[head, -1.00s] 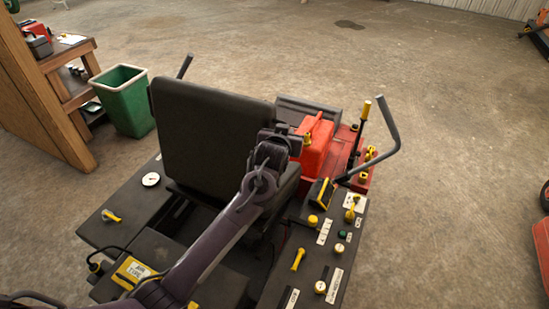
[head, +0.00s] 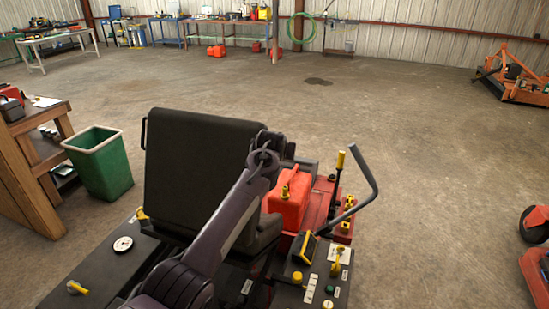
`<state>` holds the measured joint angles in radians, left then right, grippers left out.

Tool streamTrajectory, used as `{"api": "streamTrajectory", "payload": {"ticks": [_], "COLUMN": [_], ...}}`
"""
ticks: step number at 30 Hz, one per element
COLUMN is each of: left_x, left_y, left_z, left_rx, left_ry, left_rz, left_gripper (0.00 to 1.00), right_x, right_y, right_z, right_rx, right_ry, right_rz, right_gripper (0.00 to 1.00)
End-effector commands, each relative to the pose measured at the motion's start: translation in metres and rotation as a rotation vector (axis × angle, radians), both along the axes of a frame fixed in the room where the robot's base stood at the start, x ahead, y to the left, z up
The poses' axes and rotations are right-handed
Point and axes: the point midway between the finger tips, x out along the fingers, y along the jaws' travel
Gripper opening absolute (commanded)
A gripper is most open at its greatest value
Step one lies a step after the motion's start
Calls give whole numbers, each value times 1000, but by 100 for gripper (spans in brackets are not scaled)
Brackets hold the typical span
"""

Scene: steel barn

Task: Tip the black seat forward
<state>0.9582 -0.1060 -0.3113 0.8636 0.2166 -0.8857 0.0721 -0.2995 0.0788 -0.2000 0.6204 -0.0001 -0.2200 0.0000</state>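The black seat (head: 200,170) is on the red and black riding machine, its backrest standing upright with its back face towards me. Part of the seat cushion shows to the right of the backrest. My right gripper is not in view.
A red fuel can (head: 288,207) and a grey bent lever (head: 362,172) stand right of the seat. A control panel (head: 318,280) with yellow knobs is at the lower right. A green bin (head: 103,165) and wooden bench (head: 30,170) stand left. The concrete floor beyond is open.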

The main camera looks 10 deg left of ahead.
Motion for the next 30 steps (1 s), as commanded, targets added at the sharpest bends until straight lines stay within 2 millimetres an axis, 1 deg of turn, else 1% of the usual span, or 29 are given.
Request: {"api": "streamTrajectory", "payload": {"ticks": [3,15,16,20,21,30], "left_x": [3,4,4,4,4,2], "left_y": [-1,-1,-1,-1,-1,-1], "left_z": [4,4,4,3,3,4], "left_rx": [-1,1,1,1,1,1], "left_ry": [-4,-2,-2,0,0,-1], "left_rz": [-1,-1,-1,-1,-1,0], "left_gripper": [0,0,15,32,33,33], "right_x": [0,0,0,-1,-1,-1], "right_y": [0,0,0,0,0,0], "right_z": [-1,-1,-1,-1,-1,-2], "right_rx": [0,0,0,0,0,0], "right_ry": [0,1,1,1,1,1], "right_rz": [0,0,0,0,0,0], "right_gripper": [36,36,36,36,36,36]}}
